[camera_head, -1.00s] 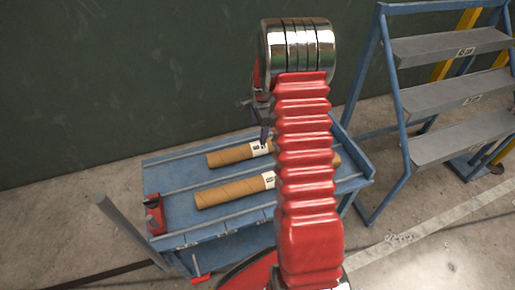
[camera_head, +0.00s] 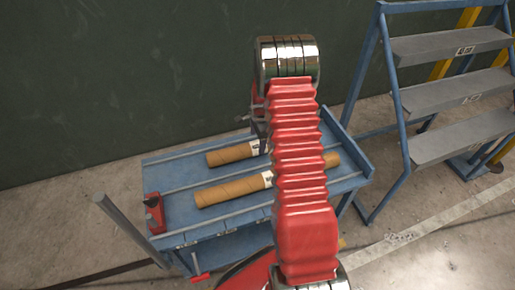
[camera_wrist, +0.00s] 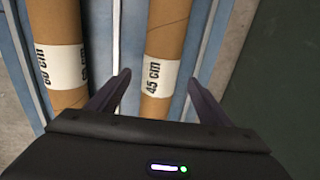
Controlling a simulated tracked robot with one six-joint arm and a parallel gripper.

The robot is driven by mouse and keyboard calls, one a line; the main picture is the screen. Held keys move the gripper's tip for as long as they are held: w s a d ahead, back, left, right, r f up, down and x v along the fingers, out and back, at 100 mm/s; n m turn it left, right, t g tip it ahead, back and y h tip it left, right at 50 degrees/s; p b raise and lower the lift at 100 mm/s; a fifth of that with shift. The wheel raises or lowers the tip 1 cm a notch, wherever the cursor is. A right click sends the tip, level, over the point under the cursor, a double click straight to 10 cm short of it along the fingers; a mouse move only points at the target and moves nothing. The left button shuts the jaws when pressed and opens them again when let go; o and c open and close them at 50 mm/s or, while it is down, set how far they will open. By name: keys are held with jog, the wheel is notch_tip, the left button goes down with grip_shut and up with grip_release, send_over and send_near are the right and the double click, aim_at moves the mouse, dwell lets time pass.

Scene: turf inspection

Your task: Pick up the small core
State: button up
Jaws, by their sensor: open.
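The small core, a brown cardboard tube with a white "45 cm" label, lies on the blue cart's top (camera_head: 178,185), on the far side (camera_head: 228,155). In the wrist view the small core (camera_wrist: 168,30) runs up the picture between the fingers of my gripper (camera_wrist: 158,78). The fingers are open on either side of its label and I see no grip on it; the exact height gap is unclear. In the head view my arm hides the core's right end and most of the gripper.
A longer tube labelled "60 cm" (camera_head: 232,190) lies parallel on the near side, left of the gripper in the wrist view (camera_wrist: 58,20). A red object (camera_head: 154,214) sits at the cart's left end. Blue steps (camera_head: 450,44) stand right; a dark green wall (camera_head: 120,70) is behind.

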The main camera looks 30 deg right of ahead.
aim_at(257, 143)
jog(key=shift+f, duration=0.2)
jog(key=shift+w+d+f, duration=0.1)
jog(key=shift+w+f, duration=0.15)
jog(key=shift+f, duration=1)
jog(key=shift+w+f, duration=0.2)
jog(key=shift+f, duration=1.05)
jog(key=shift+c, duration=0.6)
jog(key=c, duration=1.4)
